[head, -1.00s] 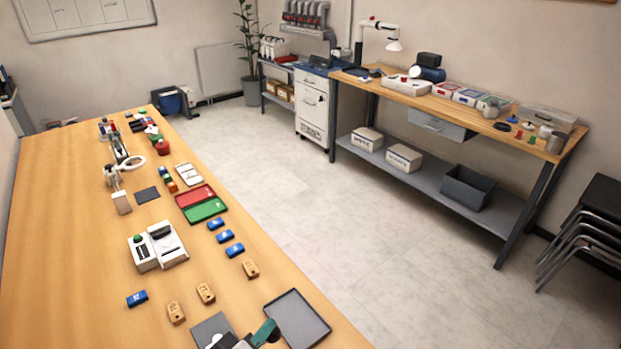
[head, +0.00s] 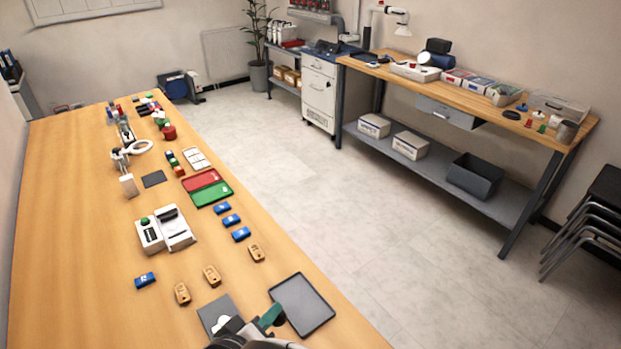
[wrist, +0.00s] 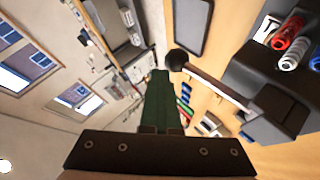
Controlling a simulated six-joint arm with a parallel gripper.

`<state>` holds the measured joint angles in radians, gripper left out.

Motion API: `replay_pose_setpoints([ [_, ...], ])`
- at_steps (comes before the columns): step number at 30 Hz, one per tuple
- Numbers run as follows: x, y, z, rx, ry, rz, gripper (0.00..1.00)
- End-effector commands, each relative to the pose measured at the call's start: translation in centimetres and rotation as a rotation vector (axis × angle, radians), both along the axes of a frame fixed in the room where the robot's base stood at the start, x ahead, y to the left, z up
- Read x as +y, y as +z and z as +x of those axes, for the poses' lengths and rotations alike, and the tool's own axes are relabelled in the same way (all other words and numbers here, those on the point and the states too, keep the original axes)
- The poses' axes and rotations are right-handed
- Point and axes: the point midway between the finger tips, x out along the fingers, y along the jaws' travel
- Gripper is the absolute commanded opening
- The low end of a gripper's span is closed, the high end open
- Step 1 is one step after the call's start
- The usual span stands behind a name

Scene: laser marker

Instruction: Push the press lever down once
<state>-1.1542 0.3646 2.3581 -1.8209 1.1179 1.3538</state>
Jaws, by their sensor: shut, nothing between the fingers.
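In the wrist view, a lever with a round black knob (wrist: 177,60) and a metal rod (wrist: 215,86) runs to a dark block (wrist: 270,112) on the right. I take it for the press lever. My gripper (wrist: 158,76) has green fingers, shut and empty. In that picture the fingertips are just left of the knob; a gap shows between them, but their relative depth is hard to judge. In the head view my gripper (head: 272,315) is at the bottom edge, by a dark tray (head: 303,304). The press lever cannot be made out there.
Red and white cylinders (wrist: 292,35) sit by the dark block. On the wooden table are a grey pad (head: 218,312), tan tags (head: 212,276), blue tags (head: 223,208), a white device (head: 166,231) and red and green trays (head: 208,188). The table's left side is bare.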

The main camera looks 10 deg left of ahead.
Motion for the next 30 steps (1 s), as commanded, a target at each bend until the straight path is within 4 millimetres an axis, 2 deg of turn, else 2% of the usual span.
replay_pose_setpoints([
  [18, 0.5, 3.0, -0.5, -0.001, 0.0, 0.001, 0.0],
  [30, 0.6, 3.3, -0.6, 0.0, -0.001, 0.001, 0.0],
])
